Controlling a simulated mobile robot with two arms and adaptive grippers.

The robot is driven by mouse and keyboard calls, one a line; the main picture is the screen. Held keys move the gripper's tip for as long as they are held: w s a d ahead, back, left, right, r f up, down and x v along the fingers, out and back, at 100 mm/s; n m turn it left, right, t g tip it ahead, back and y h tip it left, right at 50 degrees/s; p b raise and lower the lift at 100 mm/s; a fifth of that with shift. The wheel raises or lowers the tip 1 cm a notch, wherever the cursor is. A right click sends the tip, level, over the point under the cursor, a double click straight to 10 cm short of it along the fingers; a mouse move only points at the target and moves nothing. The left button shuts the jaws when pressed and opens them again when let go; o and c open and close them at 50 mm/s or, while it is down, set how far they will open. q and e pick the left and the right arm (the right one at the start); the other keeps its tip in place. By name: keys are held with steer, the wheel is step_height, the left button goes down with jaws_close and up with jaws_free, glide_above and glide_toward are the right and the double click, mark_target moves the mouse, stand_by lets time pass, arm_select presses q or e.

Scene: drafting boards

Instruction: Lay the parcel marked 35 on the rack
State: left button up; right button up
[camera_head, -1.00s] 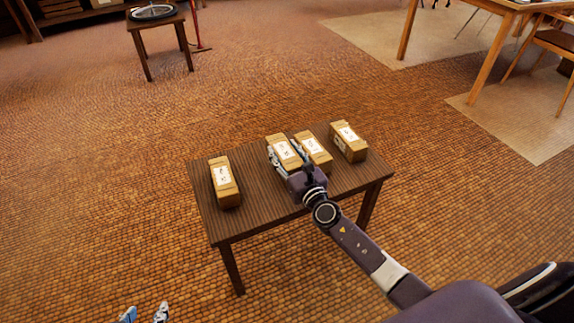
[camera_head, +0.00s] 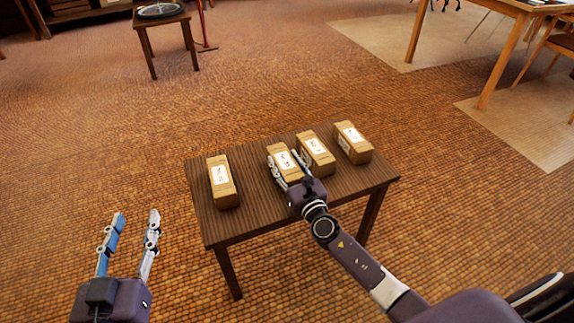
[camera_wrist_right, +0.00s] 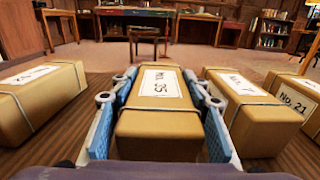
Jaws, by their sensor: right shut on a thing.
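The parcel marked 35 (camera_wrist_right: 160,122) is a tan box with a white label and a string tie. It sits between the blue pads of my right gripper (camera_wrist_right: 160,98), which is shut on its sides. In the head view this parcel (camera_head: 285,157) is second from the left over the dark wooden table (camera_head: 250,222); I cannot tell whether it touches the tabletop. My right gripper (camera_head: 284,162) reaches it from the front. My left gripper (camera_head: 136,215) is open and empty, left of the table over the floor. I cannot make out a rack.
Similar parcels stand at the table's left end (camera_head: 222,188), close right of the held one (camera_head: 317,160), and at the right end (camera_head: 353,143), labelled No. 21 (camera_wrist_right: 297,104). A small stool (camera_head: 160,20) bears a round dark object. Open floor surrounds the table.

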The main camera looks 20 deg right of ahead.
steer(key=shift+f, duration=0.35)
arm_select(q)
steer(key=shift+t+h, duration=0.3)
steer(key=shift+t, duration=0.6)
steer(key=shift+w+d+r, duration=0.1)
steer(key=shift+d+r, duration=0.2)
steer(key=shift+r, duration=0.7)
steer(key=shift+w+d+r, duration=0.1)
steer(key=shift+d+r, duration=0.15)
steer(key=shift+r, duration=0.7)
steer(key=shift+r, duration=0.1)
arm_select(e)
steer(key=o, duration=1.1)
steer(key=shift+f, duration=0.15)
arm_select(q)
steer(key=shift+r, duration=0.15)
arm_select(e)
steer(key=o, duration=0.4)
steer(key=shift+o, duration=0.2)
